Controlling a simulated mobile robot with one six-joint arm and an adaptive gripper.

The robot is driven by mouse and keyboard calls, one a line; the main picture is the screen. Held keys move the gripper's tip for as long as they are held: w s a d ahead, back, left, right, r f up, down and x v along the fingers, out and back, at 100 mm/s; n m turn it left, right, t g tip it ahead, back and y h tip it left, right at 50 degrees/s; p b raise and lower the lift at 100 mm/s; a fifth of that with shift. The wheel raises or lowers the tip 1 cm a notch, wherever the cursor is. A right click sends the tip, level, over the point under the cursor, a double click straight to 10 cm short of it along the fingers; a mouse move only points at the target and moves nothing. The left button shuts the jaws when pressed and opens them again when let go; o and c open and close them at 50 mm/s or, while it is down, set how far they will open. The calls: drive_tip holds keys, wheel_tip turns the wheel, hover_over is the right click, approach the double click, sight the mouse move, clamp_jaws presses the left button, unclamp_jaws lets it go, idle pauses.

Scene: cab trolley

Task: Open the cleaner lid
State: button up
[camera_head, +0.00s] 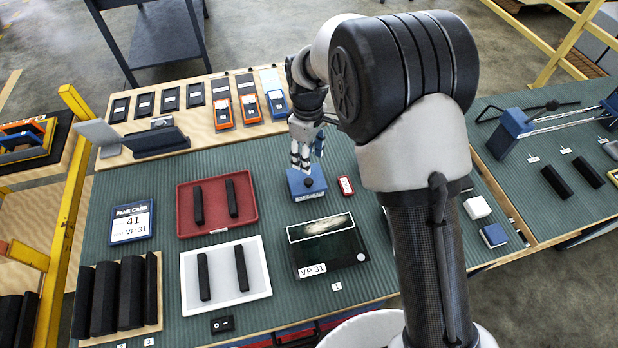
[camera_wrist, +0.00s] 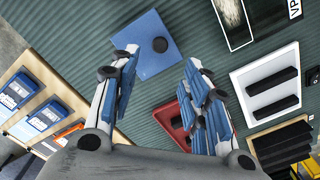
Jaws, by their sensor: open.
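I cannot tell the exact height gap.
A red tray (camera_head: 182,212) and a white tray (camera_head: 190,300) with black bars are on the left. A dark glass-topped case (camera_head: 335,265) labelled VP 31 stands in front. A small red-and-white item (camera_head: 346,186) lies just right of the box. Orange and blue devices line the back shelf.

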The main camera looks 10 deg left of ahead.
sight(308, 180)
wheel_tip(308, 180, down, 10)
drive_tip(key=shift+f+b, duration=0.2)
drive_tip(key=shift+b, duration=0.9)
clamp_jaws()
